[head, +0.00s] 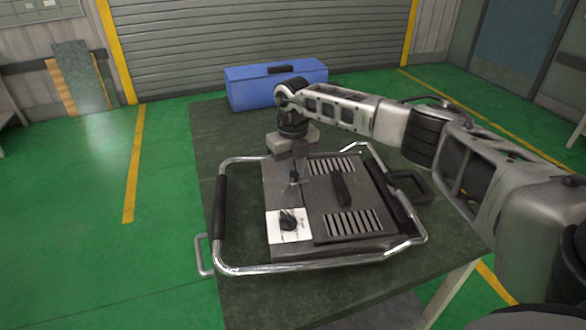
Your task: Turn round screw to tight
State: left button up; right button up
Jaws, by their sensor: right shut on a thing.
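My right gripper (294,178) points down onto the upper left part of the grey heating element (285,250). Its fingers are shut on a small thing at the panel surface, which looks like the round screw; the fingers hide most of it. A black knob (288,221) sits on a white label plate in front of the gripper, apart from it. The heating element has vented panels and a black handle (342,188) on top. My left gripper is not in view.
A metal tube frame (320,267) with black grips surrounds the heating element on the dark table (225,135). A blue toolbox (250,92) stands at the table's back. My right arm spans the table's right side.

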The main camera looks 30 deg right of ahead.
aim_at(293, 174)
jog(key=shift+w+r, duration=0.1)
jog(key=o, duration=1)
pick_arm(q)
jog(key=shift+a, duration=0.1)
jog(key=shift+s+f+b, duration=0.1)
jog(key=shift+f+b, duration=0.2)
jog(key=shift+b, duration=0.45)
pick_arm(e)
notch_tip(293, 174, up, 16)
